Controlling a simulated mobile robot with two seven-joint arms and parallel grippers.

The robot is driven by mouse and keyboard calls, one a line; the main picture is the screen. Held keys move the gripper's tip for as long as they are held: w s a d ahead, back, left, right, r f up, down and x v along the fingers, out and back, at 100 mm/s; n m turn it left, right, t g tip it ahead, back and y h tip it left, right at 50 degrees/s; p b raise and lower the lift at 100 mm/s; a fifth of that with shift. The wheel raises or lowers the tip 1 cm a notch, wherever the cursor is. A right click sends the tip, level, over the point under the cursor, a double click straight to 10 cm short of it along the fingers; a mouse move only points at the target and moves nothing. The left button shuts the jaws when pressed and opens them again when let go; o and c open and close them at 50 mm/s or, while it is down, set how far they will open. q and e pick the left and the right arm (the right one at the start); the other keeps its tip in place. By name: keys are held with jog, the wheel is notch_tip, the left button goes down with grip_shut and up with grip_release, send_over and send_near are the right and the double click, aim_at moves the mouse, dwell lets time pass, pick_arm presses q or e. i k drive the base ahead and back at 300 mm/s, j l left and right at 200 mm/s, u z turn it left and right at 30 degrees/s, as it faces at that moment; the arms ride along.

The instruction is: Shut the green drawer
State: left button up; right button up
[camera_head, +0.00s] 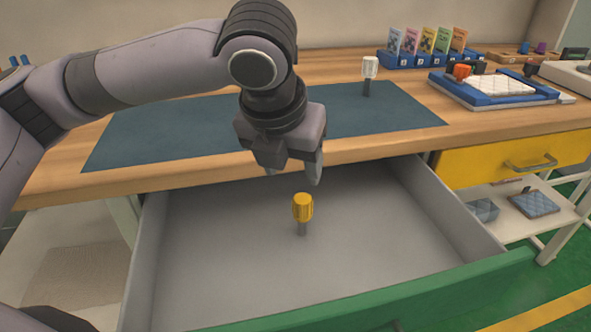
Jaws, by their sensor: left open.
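The green drawer (370,300) is pulled out toward me from under the wooden bench, and its grey inside shows. A yellow-handled tool (303,208) stands upright inside it with a short grey shaft below. My left gripper (296,174) hangs over the back part of the drawer, above and a little behind the yellow tool. Its fingers point down, are open and hold nothing. It looks apart from the tool. A small part of the drawer's handle may show at the bottom edge. My right gripper is not in view.
A dark blue mat (190,125) lies on the bench (340,68); a white-topped tool (369,72) stands on it. A blue rack of cards (425,52) and a blue-and-white tray (495,88) are at the right. A yellow drawer (515,158) at the right is closed.

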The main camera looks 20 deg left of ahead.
aim_at(387, 246)
jog(key=k, duration=1)
